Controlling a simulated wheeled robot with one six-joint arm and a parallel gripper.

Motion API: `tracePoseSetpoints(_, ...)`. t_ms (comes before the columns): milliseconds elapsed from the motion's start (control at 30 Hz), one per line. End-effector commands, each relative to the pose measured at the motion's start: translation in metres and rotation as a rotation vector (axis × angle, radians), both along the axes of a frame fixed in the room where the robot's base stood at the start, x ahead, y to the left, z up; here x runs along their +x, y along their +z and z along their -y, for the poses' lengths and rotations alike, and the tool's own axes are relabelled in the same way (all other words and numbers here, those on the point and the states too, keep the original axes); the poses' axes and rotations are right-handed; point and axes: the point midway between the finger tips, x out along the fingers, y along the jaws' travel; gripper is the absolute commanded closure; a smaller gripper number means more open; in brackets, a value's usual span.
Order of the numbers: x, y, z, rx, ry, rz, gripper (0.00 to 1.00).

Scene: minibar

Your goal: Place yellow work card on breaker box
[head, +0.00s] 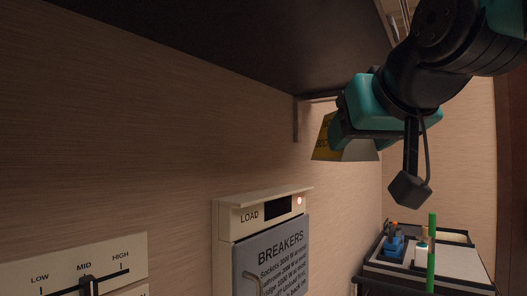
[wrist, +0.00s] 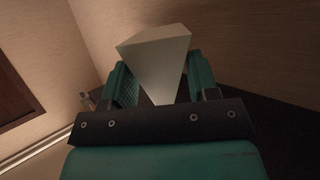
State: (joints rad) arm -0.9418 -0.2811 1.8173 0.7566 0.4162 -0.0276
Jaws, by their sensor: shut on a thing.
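The yellow work card (head: 324,138) is in my gripper (head: 346,124), up under the dark shelf, above and to the right of the breaker box. Its yellow face with dark print shows partly, with a pale lower part beside it; the rest is hidden by the gripper. In the wrist view, a pale, wedge-shaped side of the card (wrist: 158,58) shows between the two teal fingers of my gripper (wrist: 160,82). The breaker box (head: 222,225) is on the wall, with a grey BREAKERS door, a LOAD display, a lit red lamp and a thin projecting top ledge.
The dark shelf (head: 215,40) overhangs the wall, with a bracket (head: 296,120) near my gripper. A LOW-MID-HIGH slider panel (head: 95,270) is at lower left. A cart (head: 455,262) at lower right holds a blue item, a white bottle and a green upright stick.

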Motion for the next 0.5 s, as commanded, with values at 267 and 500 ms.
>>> tracePoseSetpoints(267, 0.021, 0.003, -0.033, -0.004, 0.004, -0.006, 0.72)
tracePoseSetpoints(500, 0.058, 0.003, -0.088, -0.002, 0.004, -0.006, 0.72)
